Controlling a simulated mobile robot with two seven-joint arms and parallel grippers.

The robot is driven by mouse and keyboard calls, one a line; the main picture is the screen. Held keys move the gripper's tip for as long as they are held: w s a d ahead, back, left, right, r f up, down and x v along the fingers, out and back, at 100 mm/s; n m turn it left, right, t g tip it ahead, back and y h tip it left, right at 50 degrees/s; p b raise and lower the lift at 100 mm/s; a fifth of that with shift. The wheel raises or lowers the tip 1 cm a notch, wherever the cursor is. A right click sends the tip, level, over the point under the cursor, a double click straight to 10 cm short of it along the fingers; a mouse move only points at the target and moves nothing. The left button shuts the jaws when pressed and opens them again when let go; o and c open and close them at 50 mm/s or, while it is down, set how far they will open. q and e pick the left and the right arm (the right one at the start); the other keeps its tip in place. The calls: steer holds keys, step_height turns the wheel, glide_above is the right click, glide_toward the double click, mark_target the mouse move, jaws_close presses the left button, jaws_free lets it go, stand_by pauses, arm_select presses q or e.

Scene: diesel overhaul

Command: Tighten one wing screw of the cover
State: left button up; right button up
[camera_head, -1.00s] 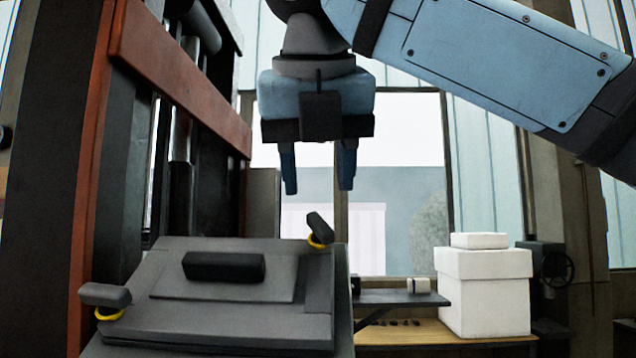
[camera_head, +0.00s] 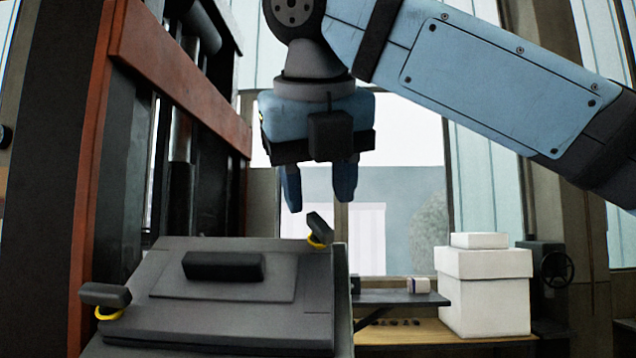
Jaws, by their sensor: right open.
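The grey cover (camera_head: 165,318) lies tilted in the lower left, with a dark block-shaped handle (camera_head: 224,266) on its raised middle. One wing screw (camera_head: 318,228), dark with a yellow ring under it, stands at the cover's far right corner. Another wing screw (camera_head: 105,296), also with a yellow ring, is at the near left corner. My right gripper (camera_head: 319,208) is open and empty, pointing down above the far right wing screw and apart from it. My left gripper is not in view.
A red and black press-like frame (camera_head: 180,70) rises at the left, close to the cover. White boxes (camera_head: 485,290) stand on a wooden bench (camera_head: 440,333) at the right, beside a small dark shelf (camera_head: 400,298). A window is behind.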

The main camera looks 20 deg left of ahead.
mark_target(319, 221)
steer(key=shift+w+f, duration=0.1)
steer(key=shift+w+a+f, duration=0.15)
steer(key=shift+w+f, duration=0.2)
steer(key=shift+f, duration=0.2)
steer(key=shift+x, duration=1.2)
jaws_close()
steer(key=shift+m, duration=2.3)
steer(key=m, duration=0.4)
steer(key=shift+m, duration=0.3)
